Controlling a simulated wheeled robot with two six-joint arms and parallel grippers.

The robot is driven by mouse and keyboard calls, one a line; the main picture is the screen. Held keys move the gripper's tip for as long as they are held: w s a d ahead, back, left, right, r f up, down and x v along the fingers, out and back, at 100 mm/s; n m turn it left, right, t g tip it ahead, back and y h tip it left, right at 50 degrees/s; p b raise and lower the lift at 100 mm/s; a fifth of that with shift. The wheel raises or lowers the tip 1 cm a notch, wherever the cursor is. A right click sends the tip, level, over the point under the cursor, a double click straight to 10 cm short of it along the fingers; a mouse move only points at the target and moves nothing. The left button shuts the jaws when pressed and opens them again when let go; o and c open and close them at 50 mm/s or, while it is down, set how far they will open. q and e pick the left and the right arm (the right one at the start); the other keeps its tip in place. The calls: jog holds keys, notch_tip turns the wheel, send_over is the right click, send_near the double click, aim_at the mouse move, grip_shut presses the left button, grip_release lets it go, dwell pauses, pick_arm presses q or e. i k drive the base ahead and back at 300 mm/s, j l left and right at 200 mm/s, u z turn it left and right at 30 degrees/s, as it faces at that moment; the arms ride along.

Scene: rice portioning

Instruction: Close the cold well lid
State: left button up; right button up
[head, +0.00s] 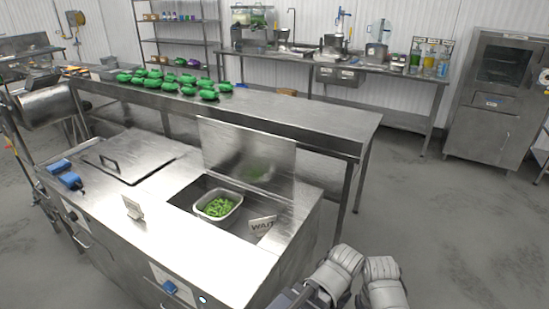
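The cold well lid (247,157) is a plain steel panel that stands raised along the back edge of the open cold well (187,197) in the steel counter. A pale tub (217,217) of green pieces sits inside the well. A sign reading WAIT (262,225) stands at the well's right side. Rounded grey links of my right arm show at the bottom, right of the counter, apart from the lid. I see no fingertips of my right gripper. My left gripper does not show.
A closed, handled lid (127,154) lies left of the well, with blue items (69,181) beside it. A small sign holder (132,208) stands on the front counter. Behind is a long steel table (300,118) with several green bundles (187,90). Floor at right is clear.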

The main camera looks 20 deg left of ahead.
aim_at(265, 161)
jog(key=i+l+z, duration=0.25)
jog(key=i+l, duration=0.15)
jog(key=i+l+z, duration=0.25)
jog(key=i+l, duration=0.15)
jog(key=i+l+u, duration=0.1)
jog(key=i+u, duration=0.2)
jog(key=i, duration=0.15)
jog(key=i+l+u, duration=0.35)
jog(key=i+u, duration=0.25)
jog(key=u, duration=0.2)
jog(key=i+l+u, duration=0.15)
jog(key=u, duration=0.35)
jog(key=i+l+u, duration=0.25)
jog(key=u, duration=0.2)
jog(key=i+l+u, duration=0.15)
jog(key=u, duration=0.35)
jog(key=i+l+u, duration=0.1)
jog(key=l+u, duration=1.15)
